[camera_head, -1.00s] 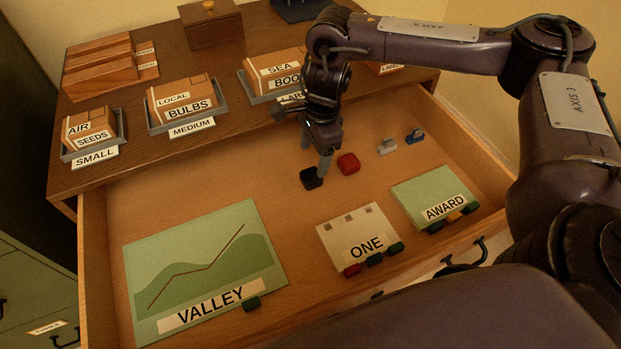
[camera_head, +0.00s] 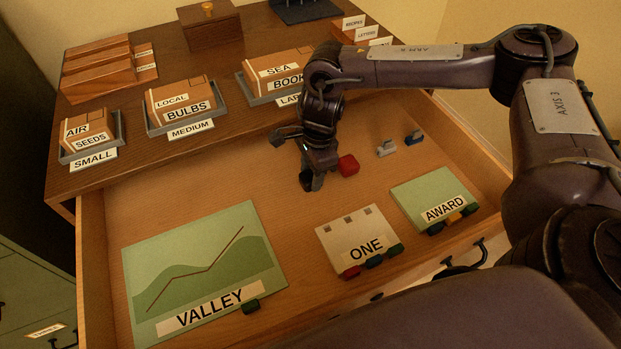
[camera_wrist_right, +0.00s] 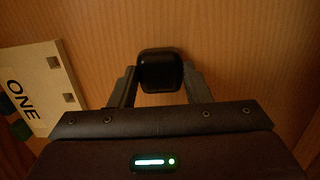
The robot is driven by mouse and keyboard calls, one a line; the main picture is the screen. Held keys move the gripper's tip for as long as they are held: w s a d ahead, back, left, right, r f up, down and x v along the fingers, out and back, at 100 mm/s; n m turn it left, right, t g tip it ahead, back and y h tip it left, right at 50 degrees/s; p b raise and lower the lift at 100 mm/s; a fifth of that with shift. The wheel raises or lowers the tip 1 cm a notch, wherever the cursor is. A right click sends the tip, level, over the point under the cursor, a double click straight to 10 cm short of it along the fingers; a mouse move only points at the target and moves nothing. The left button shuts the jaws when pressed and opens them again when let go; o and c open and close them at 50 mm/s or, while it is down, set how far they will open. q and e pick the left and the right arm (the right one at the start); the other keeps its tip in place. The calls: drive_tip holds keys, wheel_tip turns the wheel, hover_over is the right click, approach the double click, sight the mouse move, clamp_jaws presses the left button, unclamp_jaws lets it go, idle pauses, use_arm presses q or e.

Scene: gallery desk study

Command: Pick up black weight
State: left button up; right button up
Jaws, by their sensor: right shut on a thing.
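The black weight (camera_wrist_right: 160,70) is a small dark block with rounded corners. In the right wrist view it sits between the two fingertips of my right gripper (camera_wrist_right: 160,85), which is shut on it. In the head view my right gripper (camera_head: 311,180) points down into the open drawer, and its fingers mostly hide the black weight (camera_head: 307,184). I cannot tell whether the weight touches the drawer floor. My left gripper is not in view.
A red weight (camera_head: 348,165) lies close beside my right gripper. VALLEY (camera_head: 200,270), ONE (camera_head: 355,235) and AWARD (camera_head: 432,198) sheets lie in front. The drawer floor's left side is clear.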

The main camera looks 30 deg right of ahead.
drive_tip(key=c, duration=0.3)
drive_tip(key=shift+c, duration=0.2)
drive_tip(key=shift+r, duration=0.15)
